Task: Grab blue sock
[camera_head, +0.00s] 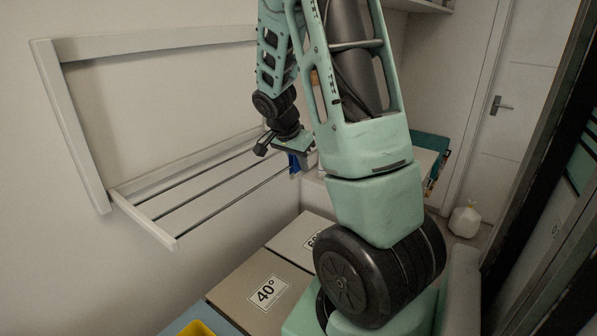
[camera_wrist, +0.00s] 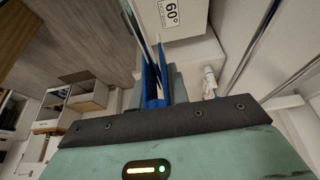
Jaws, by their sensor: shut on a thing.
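The blue sock (camera_head: 294,164) hangs just below my gripper (camera_head: 297,151) near the right end of the wall drying rack (camera_head: 150,232). In the wrist view the blue sock (camera_wrist: 152,88) shows as blue folds between the two grey fingers of my gripper (camera_wrist: 158,84). My gripper is shut on the sock. My own arm hides part of the scene to the right of the sock in the head view. I cannot tell whether the sock still touches a rack rod.
Boxes with printed labels, one reading 40° (camera_head: 268,292), stand below the rack. A yellow container (camera_head: 197,328) is at the bottom edge. An open brown box (camera_wrist: 88,94) shows in the wrist view.

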